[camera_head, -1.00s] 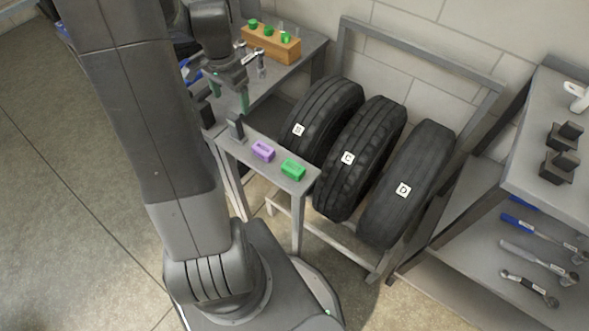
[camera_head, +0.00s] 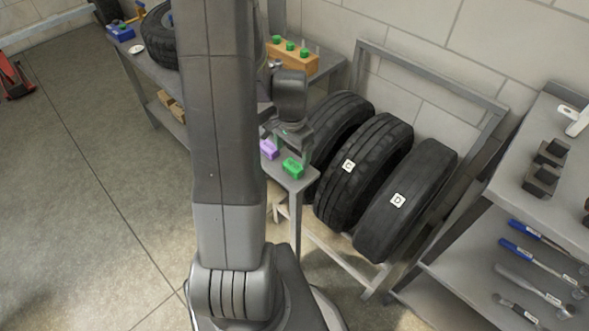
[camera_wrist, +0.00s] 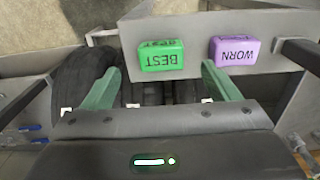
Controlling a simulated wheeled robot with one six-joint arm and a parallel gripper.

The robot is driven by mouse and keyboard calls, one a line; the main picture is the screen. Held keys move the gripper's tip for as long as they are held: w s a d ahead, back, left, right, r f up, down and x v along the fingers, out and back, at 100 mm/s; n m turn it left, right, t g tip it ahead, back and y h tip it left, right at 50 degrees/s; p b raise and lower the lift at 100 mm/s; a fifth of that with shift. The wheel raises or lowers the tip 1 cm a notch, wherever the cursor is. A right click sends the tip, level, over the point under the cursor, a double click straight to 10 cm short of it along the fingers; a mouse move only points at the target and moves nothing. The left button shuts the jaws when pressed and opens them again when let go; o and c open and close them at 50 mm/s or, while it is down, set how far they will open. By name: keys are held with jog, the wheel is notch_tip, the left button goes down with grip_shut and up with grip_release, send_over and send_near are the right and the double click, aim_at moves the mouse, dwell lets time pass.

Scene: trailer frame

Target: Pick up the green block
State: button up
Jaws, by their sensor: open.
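The green block (camera_head: 293,168) sits on the small grey stand (camera_head: 296,183), near its right end. In the wrist view the green block (camera_wrist: 162,56) bears the upside-down word BEST. My gripper (camera_head: 292,149) is above the stand, just over the green block. In the wrist view my gripper (camera_wrist: 162,72) shows two green fingers spread apart with nothing between them. The green block appears just beyond the gap between the fingertips. It is wholly visible in the wrist view.
A purple block (camera_wrist: 235,50) marked WORN lies close beside the green block; in the head view it (camera_head: 269,149) is partly hidden. Several tyres (camera_head: 363,172) stand in a rack to the right. A bench with a wooden holder (camera_head: 293,60) is behind.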

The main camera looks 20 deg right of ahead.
aim_at(293, 166)
jog(key=shift+w+d+f, duration=0.1)
jog(key=shift+f, duration=3.3)
jog(key=shift+c, duration=0.2)
jog(key=c, duration=1)
